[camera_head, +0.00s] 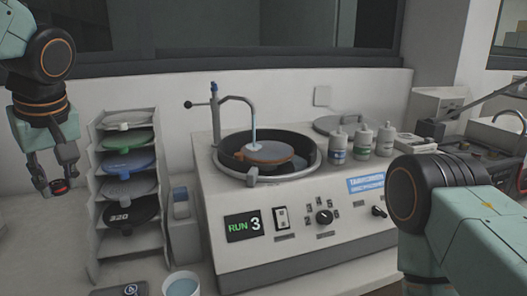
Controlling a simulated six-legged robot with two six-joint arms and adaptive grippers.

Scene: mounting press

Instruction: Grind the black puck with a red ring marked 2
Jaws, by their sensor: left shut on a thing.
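My left gripper (54,178) hangs at the left, beside the disc rack. It is shut on a small black puck (60,187) with a red band; any number on it is too small to read. The grinder (300,225) stands in the middle with a round dark bowl (228,158) and a grey-and-brown wheel (268,153) inside it. The curved spout (252,110) points down at the wheel, and a pale stream runs from it. The green display (243,225) reads RUN 3. My right arm comes in from the right; its gripper is out of view.
A rack (95,240) holds several discs, including a black one marked 320 (132,214). A cup of bluish liquid (181,285) stands at the front. Several white bottles (362,142) and a round lid (338,124) sit behind and right of the bowl.

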